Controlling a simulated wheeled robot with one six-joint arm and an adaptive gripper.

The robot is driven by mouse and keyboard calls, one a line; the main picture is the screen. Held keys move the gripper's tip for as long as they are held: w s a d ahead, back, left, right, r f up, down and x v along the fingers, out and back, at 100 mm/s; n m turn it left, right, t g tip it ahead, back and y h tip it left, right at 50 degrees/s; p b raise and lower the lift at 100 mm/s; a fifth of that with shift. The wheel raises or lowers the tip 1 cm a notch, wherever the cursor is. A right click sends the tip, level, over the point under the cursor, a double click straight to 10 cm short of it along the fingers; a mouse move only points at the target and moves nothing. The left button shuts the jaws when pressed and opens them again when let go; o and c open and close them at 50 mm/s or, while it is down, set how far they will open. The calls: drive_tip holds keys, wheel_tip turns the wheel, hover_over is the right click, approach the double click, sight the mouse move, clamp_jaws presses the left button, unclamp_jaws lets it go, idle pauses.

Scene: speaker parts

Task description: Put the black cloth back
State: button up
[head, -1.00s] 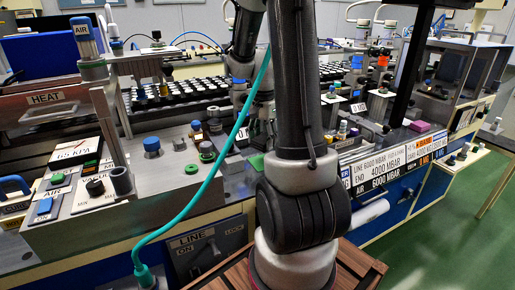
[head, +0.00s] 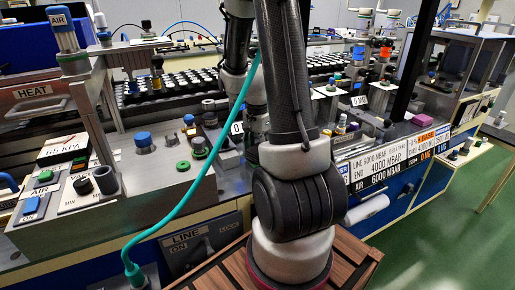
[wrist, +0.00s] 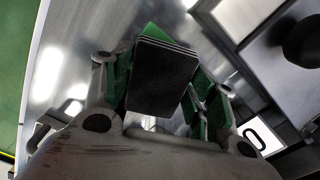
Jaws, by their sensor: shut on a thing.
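In the wrist view, a flat black cloth (wrist: 160,77), looking like a small stack of dark layers with a green piece behind its top edge, sits between the green-padded fingers of my gripper (wrist: 158,88). My gripper is shut on it and holds it over a shiny metal surface. I cannot tell whether the cloth touches that surface. In the head view my own arm covers most of the gripper, and the cloth cannot be made out there.
Trays of black-and-white parts (head: 180,88) stand behind. A teal hose crosses in front. Green floor is open at right.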

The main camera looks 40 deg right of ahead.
sight(253, 153)
drive_tip(key=shift+f, duration=0.1)
drive_tip(key=shift+f, duration=0.25)
drive_tip(key=o, duration=1)
drive_tip(key=shift+r, duration=0.1)
drive_tip(key=r, duration=0.7)
drive_tip(key=shift+w+d+r, duration=0.1)
drive_tip(key=shift+d+r, duration=0.1)
drive_tip(key=shift+d, duration=0.1)
drive_tip(key=s+a+r+n+t, duration=0.1)
drive_tip(key=s+a+r+n, duration=0.3)
drive_tip(key=r+n, duration=0.1)
drive_tip(key=s+a+r+n+t, duration=0.2)
drive_tip(key=s+a+r+n, duration=0.3)
drive_tip(key=n, duration=0.1)
drive_tip(key=s+a+r+n+t, duration=0.1)
drive_tip(key=s+a+r+n, duration=0.3)
drive_tip(key=a+r+n, duration=0.1)
drive_tip(key=shift+s+r, duration=0.35)
